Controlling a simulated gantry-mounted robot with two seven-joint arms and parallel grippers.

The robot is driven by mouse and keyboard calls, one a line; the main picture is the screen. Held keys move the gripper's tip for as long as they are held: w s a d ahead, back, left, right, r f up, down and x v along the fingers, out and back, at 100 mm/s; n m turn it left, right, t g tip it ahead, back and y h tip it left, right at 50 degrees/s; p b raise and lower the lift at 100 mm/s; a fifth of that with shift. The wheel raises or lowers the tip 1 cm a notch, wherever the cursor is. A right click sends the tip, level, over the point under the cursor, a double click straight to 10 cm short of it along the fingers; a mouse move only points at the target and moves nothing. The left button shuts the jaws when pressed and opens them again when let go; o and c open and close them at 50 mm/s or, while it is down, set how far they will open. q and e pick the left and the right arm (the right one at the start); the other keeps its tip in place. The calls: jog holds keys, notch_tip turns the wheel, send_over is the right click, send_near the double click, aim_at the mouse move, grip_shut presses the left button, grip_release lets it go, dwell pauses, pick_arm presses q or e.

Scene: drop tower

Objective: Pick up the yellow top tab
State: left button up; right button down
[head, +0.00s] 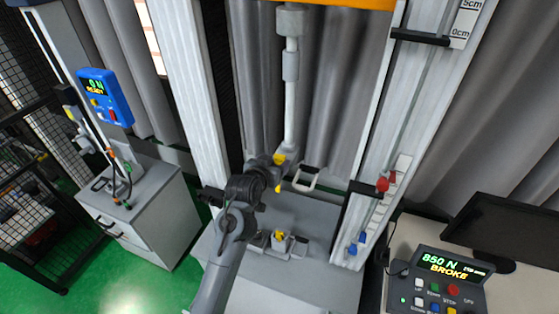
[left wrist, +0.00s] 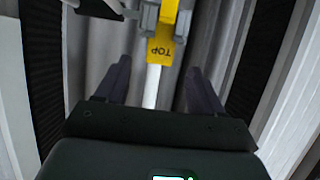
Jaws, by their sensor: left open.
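The yellow top tab (head: 280,159) is at the lower end of the grey vertical rod, partly masked by my left gripper (head: 268,176) in the head view. In the left wrist view the tab (left wrist: 161,50) shows the word TOP upside down, with grey clamp parts beside its upper part. The two dark fingers of my left gripper (left wrist: 158,85) are spread apart, and the tab appears in line with the gap between them. I see no finger touching it. A second yellow piece (head: 279,236) sits in the lower fixture. My right gripper is not in view.
The grey rod (head: 291,95) hangs between two pale uprights. A right-hand console (head: 438,285) reads 850 N and BROKE. A blue box (head: 104,97) stands at the left above a grey cabinet (head: 145,210). A red knob (head: 382,184) is on the right upright.

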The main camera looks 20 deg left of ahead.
aim_at(279, 157)
pick_arm(q)
jog(key=shift+r+p+x, duration=0.15)
jog(key=shift+p+x, duration=0.35)
jog(key=shift+x, duration=0.55)
jog(key=shift+r+p+x, duration=0.15)
jog(key=shift+p+x, duration=0.3)
jog(key=shift+x, duration=0.6)
jog(key=shift+w+f, duration=0.3)
jog(key=shift+w, duration=0.35)
jog(key=c, duration=1)
